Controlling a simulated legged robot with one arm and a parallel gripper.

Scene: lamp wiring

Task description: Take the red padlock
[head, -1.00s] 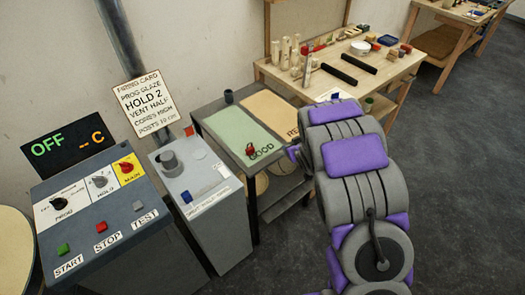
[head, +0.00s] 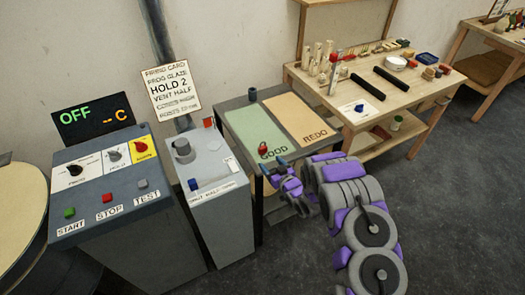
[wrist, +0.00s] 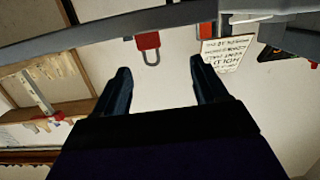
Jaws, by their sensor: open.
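The red padlock (head: 262,149) sits near the front edge of the green GOOD area (head: 252,130) on the grey stand. In the wrist view, which is upside down, the red padlock (wrist: 147,40) shows with its grey shackle, beyond and between my fingertips. My gripper (head: 274,165) is open and empty just in front of the stand's front edge, close to the padlock but apart from it. Both open fingers of my gripper (wrist: 160,66) also show in the wrist view.
An orange REDO area (head: 298,115) lies right of the green one. A dark cup (head: 252,94) stands at the stand's back. The kiln control panel (head: 107,180) and a grey box (head: 203,180) are on the left. A wooden workbench (head: 345,105) with tools is behind right.

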